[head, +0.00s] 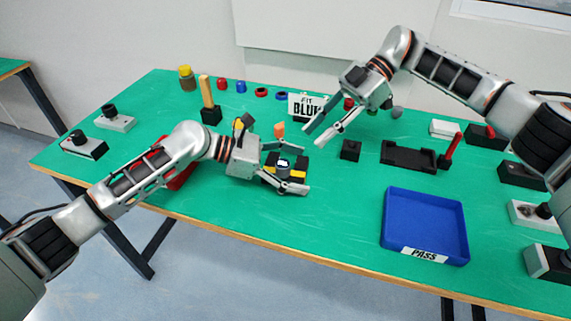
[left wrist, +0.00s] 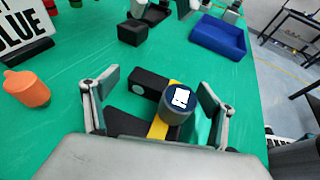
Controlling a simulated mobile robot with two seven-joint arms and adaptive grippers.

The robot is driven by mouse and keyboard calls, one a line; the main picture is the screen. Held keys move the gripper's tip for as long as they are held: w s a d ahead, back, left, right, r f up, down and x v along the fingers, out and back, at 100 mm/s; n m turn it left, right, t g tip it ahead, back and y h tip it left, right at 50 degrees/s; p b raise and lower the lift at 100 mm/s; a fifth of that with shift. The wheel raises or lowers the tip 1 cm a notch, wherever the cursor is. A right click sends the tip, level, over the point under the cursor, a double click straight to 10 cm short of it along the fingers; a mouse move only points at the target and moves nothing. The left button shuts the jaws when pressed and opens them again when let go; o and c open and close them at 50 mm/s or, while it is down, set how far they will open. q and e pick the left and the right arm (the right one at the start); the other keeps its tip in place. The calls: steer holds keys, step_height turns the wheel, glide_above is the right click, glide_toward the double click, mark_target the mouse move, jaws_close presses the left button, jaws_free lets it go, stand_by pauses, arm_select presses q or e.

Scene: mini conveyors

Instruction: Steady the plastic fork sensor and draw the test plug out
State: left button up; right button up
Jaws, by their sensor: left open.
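The fork sensor (head: 300,163) is a black block with a yellow stripe, low on the green table. It also shows in the left wrist view (left wrist: 150,82). A grey round piece with a white label, likely the test plug (left wrist: 173,112), sits at its middle; it also shows in the head view (head: 283,164). My left gripper (head: 305,166) is open, its fingers on either side of the sensor with visible gaps in the left wrist view (left wrist: 147,88). Its palm hides the near part. My right gripper (head: 315,138) is open and empty, behind and right of the sensor.
An orange piece (head: 279,130) stands just behind the sensor. The "FIT BLUE" sign (head: 306,105) and a small black block (head: 350,150) are near my right gripper. A blue PASS tray (head: 424,255) lies at the right front. The table between the sensor and tray is clear.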

arm_select(q)
steer(key=shift+d+f, duration=0.15)
steer(key=shift+d, duration=0.1)
steer(key=c, duration=1.4)
steer(key=shift+o, duration=0.2)
steer(key=shift+f, duration=0.25)
